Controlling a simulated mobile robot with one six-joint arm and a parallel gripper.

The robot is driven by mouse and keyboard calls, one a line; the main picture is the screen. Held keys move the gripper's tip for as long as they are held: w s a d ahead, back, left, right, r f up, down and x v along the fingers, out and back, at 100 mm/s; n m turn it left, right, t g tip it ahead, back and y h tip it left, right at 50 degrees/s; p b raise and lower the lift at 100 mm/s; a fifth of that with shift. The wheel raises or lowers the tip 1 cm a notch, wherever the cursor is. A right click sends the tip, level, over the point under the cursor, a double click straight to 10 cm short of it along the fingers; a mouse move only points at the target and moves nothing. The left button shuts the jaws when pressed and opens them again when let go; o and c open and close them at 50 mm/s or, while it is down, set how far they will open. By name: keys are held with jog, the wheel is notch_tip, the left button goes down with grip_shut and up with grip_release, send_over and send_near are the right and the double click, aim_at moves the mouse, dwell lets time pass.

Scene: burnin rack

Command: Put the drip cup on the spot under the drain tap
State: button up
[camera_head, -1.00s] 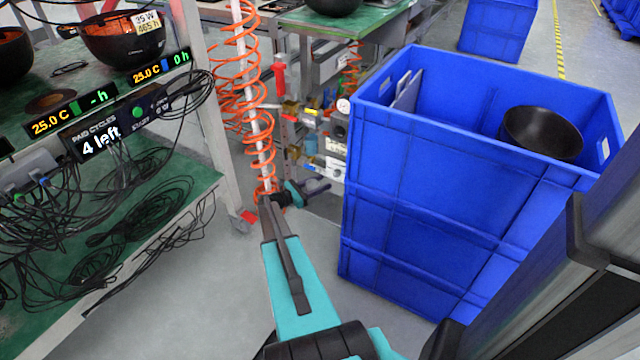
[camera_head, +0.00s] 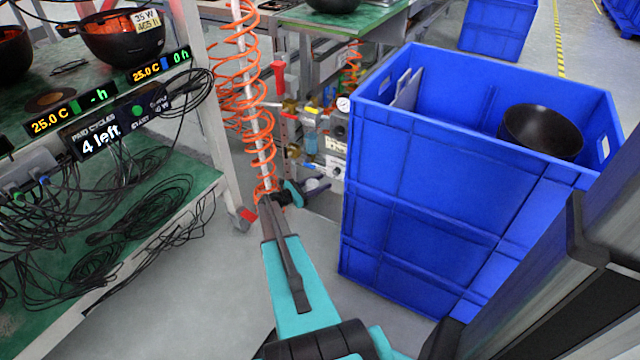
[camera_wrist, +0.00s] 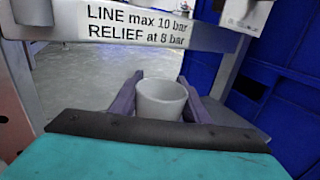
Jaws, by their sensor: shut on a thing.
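The drip cup (camera_wrist: 160,98) is a small pale grey cup, upright between the two dark fingers of my gripper (camera_wrist: 160,100) in the wrist view. My gripper is shut on it. In the head view my gripper (camera_head: 316,187) is small and far out, low in front of the air-line fittings (camera_head: 318,135), left of the blue crates. A grey cylinder (camera_wrist: 33,12) hangs at the top left of the wrist view; I cannot tell if it belongs to the drain tap. The tap and the spot under it are not clearly visible.
A label plate (camera_wrist: 137,22) reading "LINE max 10 bar" crosses above the cup, with frame posts on both sides. Stacked blue crates (camera_head: 420,200) stand close on the right. An orange coiled hose (camera_head: 238,95) and the burn-in rack (camera_head: 215,110) are on the left.

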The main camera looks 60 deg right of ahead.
jog(key=shift+f, duration=0.2)
jog(key=o, duration=1.1)
jog(key=p+v, duration=0.3)
jog(key=v, duration=1.1)
jog(key=shift+s, duration=0.1)
jog(key=shift+r, duration=0.1)
